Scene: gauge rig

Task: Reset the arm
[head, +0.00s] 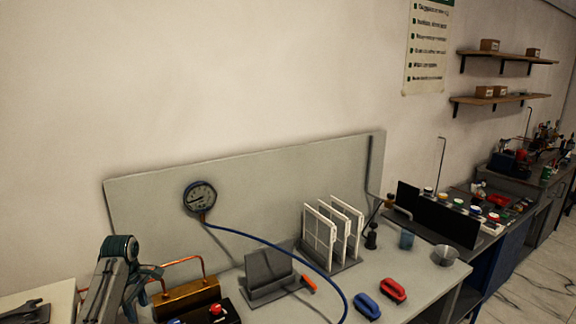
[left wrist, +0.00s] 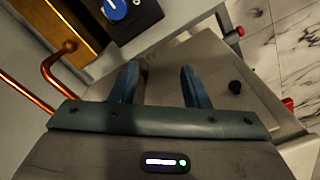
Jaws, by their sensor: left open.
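My left arm comes in at the lower left of the head view, with its gripper (head: 150,277) beside the brass block with copper pipes (head: 188,297). In the left wrist view my left gripper (left wrist: 160,84) is open, its two blue fingers apart with nothing between them. Below the fingers is a grey flat surface (left wrist: 205,62). The brass block also shows at the upper left of the wrist view (left wrist: 62,28), with a copper pipe (left wrist: 52,66) close to the gripper. My right gripper is in neither view.
A dial gauge (head: 200,196) with a blue hose (head: 290,258) hangs on the grey back panel (head: 270,180). A dark box with a blue knob (left wrist: 115,10) lies near the gripper. White framed panels (head: 332,232), a blue handle (head: 366,306) and a red handle (head: 393,290) stand to the right.

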